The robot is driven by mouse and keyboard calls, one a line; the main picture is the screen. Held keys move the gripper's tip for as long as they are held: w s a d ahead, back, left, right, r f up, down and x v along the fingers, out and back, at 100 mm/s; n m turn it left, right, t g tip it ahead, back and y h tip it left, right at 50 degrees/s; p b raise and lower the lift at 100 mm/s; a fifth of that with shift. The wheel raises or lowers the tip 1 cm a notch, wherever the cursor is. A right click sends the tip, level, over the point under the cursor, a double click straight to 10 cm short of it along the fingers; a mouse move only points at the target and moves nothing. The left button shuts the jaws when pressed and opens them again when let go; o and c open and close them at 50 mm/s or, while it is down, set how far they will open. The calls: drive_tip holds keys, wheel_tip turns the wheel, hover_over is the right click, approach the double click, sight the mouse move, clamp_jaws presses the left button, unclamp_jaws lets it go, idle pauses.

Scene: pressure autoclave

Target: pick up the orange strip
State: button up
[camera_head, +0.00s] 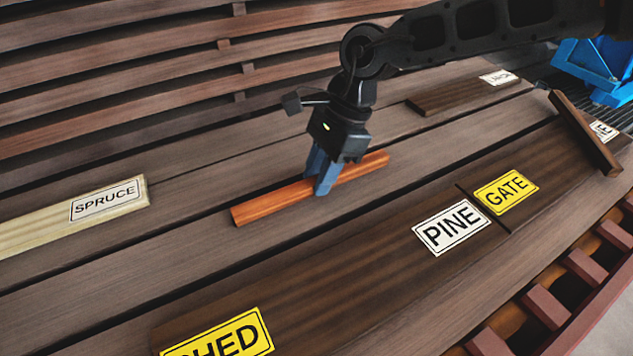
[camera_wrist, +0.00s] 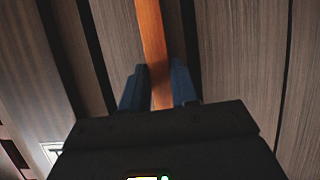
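The orange strip (camera_head: 268,203) is a long, narrow orange-brown wooden bar lying on the dark slatted bench. My gripper (camera_head: 322,185) points down over the middle of the strip, with one blue finger on each long side. In the wrist view the strip (camera_wrist: 152,35) runs up between the two fingertips of my gripper (camera_wrist: 160,85). The fingers are very close to the strip's sides. I cannot tell whether they press on it. The strip appears to rest on the slats.
A pale SPRUCE board (camera_head: 40,228) lies at left. Another labelled board (camera_head: 465,93) lies behind, and a dark bar (camera_head: 585,132) at right. The slatted backrest (camera_head: 120,65) rises behind.

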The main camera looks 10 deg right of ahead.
clamp_jaws()
drive_tip(key=shift+r, duration=0.1)
